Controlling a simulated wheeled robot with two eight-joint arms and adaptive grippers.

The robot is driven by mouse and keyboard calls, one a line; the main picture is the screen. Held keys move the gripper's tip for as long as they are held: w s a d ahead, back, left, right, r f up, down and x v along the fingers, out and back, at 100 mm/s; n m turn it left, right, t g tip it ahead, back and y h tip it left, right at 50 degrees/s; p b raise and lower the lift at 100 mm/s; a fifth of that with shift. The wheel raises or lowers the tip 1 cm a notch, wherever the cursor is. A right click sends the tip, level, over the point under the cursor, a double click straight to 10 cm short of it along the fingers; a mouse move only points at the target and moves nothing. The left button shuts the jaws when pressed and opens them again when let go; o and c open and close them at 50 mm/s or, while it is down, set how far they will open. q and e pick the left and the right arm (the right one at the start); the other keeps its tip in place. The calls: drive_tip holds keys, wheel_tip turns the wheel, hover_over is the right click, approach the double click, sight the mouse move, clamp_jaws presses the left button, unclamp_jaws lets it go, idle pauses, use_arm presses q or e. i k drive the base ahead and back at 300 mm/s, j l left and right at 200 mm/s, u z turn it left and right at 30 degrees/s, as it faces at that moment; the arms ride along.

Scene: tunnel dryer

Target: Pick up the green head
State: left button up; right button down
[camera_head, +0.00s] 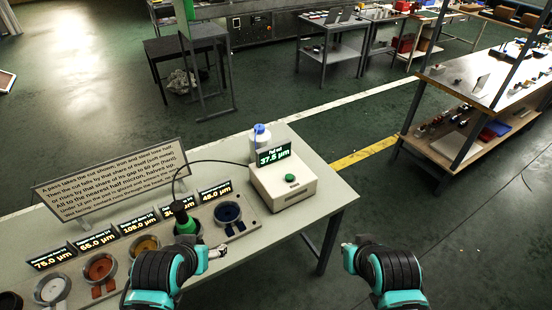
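The green head (185,223) stands upright in the row of round holders on the table, with a dark upper part (180,207). A thin black cable runs from it toward a white box. My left gripper (217,251) is just below and to the right of the green head in the picture, apart from it as far as I can see. My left arm hides part of the holders' front. My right gripper (349,246) is off the table's right edge, far from the head. Both grippers are too small to tell whether their fingers are open.
The white box (284,182) has a green button and a display reading 37.5 µm; a blue-capped bottle (260,138) stands behind. A text sign (112,178) stands behind small displays.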

sight(185, 225)
drive_tip(key=i+j+u, duration=0.15)
drive_tip(key=j, duration=0.2)
drive_tip(key=i+j+u, duration=0.1)
drive_tip(key=j, duration=0.25)
drive_tip(key=i+j+u, duration=0.15)
drive_tip(key=i+j, duration=0.15)
